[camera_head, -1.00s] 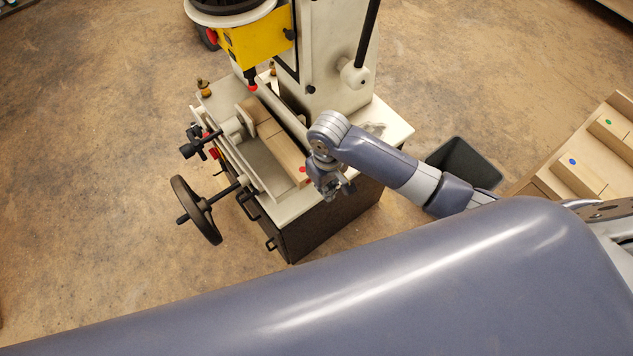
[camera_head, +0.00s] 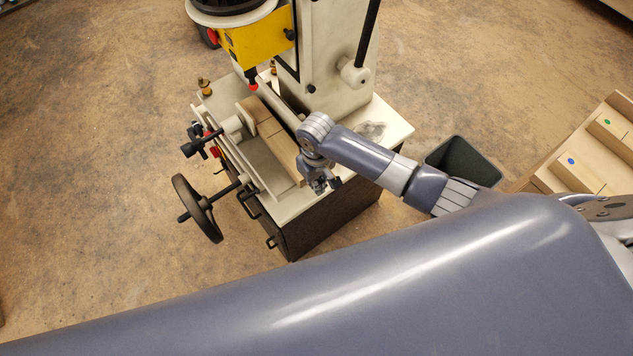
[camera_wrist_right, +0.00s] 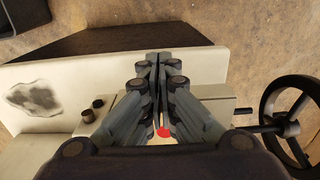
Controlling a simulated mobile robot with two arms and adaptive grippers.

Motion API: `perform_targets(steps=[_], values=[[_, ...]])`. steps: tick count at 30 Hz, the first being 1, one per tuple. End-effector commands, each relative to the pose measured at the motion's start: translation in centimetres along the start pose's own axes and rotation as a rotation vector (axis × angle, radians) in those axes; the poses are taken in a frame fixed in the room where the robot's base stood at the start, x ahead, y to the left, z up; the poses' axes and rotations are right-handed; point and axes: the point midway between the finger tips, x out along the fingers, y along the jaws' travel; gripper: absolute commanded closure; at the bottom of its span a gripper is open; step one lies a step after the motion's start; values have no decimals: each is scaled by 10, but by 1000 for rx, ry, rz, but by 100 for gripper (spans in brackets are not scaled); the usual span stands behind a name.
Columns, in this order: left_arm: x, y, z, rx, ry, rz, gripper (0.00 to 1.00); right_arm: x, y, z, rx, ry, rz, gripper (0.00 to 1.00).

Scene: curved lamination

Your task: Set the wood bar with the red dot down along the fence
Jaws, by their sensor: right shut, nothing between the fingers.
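The wood bar (camera_head: 284,155) lies lengthwise on the machine table in the head view. Its near right end and red dot are hidden there behind my right wrist. The red dot (camera_wrist_right: 163,132) shows in the right wrist view between my finger links. A pale straight rail (camera_head: 283,104), which looks like the fence, runs along the bar's column side; I cannot tell whether they touch. My right gripper (camera_head: 322,186) is shut and empty at the bar's near end; its fingers meet in the right wrist view (camera_wrist_right: 158,62). My left gripper is not in view.
The drilling machine's column (camera_head: 335,65) stands behind the rail, with a yellow head (camera_head: 262,42) above. A handwheel (camera_head: 197,208) sticks out at left. A dark bin (camera_head: 462,160) and a wooden rack with marked bars (camera_head: 585,160) stand to the right.

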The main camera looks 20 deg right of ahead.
Motion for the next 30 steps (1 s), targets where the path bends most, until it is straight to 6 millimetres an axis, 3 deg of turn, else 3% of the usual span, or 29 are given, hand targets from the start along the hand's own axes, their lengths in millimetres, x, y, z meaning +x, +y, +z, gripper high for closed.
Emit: perform_targets(steps=[5,19,30], values=[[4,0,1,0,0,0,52,1,0,-11,1,2,0,100],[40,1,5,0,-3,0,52,3,0,-92,2,3,0,100],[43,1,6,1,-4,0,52,-1,0,-104,0,1,-1,100]])
